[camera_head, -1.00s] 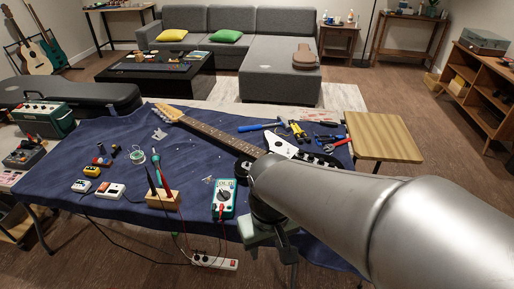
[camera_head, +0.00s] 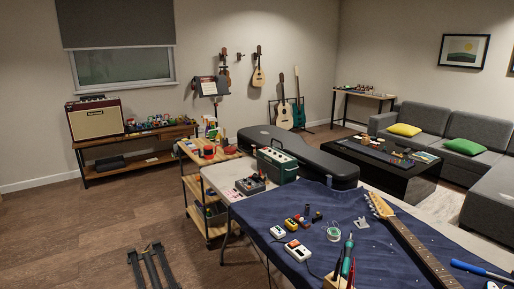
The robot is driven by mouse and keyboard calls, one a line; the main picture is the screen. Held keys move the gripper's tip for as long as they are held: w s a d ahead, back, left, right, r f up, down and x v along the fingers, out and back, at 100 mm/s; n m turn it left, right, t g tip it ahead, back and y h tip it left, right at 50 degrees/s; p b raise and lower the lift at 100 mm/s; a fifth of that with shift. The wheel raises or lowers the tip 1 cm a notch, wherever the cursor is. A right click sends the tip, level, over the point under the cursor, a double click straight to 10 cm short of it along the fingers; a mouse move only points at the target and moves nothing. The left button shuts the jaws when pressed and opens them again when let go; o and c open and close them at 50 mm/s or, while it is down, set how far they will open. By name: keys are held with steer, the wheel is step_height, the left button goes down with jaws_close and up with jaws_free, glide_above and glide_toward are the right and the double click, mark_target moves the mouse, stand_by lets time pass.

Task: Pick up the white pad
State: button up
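I cannot single out a white pad for certain. On the blue cloth (camera_head: 345,207) over the workbench lie a white box-like pedal (camera_head: 298,250) and a smaller whitish pedal (camera_head: 278,231) behind it. A thin, pale, irregular flat piece (camera_head: 362,222) lies beside the guitar neck (camera_head: 420,252). The right part of the bench is cut off by the frame.
A green amp (camera_head: 277,165) and a grey pedal (camera_head: 250,185) stand at the bench's left end. A black guitar case (camera_head: 300,152) lies behind. A shelved cart (camera_head: 193,190) stands left of the bench. The wooden floor (camera_head: 90,235) farther left is largely open.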

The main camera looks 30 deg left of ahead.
stand_by(0.4)
steer(key=o, duration=0.6)
